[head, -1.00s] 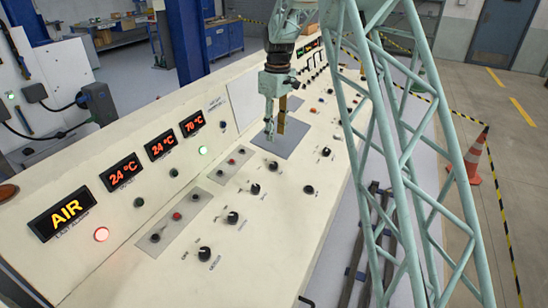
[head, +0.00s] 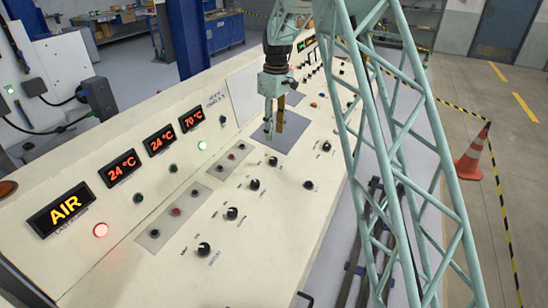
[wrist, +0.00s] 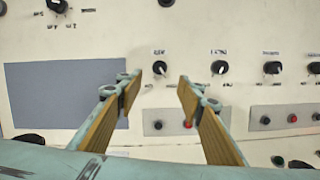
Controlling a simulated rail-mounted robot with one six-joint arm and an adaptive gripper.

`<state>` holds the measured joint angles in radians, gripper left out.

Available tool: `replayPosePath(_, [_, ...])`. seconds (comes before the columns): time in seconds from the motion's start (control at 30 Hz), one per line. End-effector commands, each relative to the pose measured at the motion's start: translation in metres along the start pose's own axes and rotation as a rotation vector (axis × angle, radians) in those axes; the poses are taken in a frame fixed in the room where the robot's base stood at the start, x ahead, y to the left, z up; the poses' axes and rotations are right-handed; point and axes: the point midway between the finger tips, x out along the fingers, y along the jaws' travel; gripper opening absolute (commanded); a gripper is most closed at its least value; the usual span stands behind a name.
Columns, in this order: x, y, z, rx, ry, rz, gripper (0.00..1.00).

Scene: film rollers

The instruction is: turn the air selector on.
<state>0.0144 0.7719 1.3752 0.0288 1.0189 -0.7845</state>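My gripper (head: 274,131) hangs over the control desk, near a grey plate (head: 287,139). In the wrist view my gripper (wrist: 160,79) has its two fingers apart, with nothing between them. A black rotary knob (wrist: 160,68) shows in the gap between the fingertips, on the panel beyond them. In the head view that knob (head: 272,160) appears just in front of the gripper. More black knobs stand in the same row (wrist: 220,67) (wrist: 272,68). Their small labels are too blurred to tell which is the air selector. An orange AIR display (head: 65,207) is lit beside a red lamp (head: 100,230).
Grey button plates (wrist: 177,122) lie beside the knob row. Other knobs (head: 308,185) stand towards the desk's outer edge. Lit temperature displays (head: 158,141) line the back panel. A traffic cone (head: 471,158) stands on the floor at right.

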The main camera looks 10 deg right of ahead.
Motion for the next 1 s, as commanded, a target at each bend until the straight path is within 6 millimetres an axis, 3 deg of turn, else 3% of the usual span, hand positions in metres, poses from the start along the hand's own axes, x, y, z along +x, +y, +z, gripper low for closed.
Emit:
replayPosePath(0.8, [0.101, -0.001, 0.001, 0.0, -0.001, -0.002, 0.35])
replayPosePath(1.0, [0.118, 0.0, 0.0, 0.0, 0.001, -0.001, 0.35])
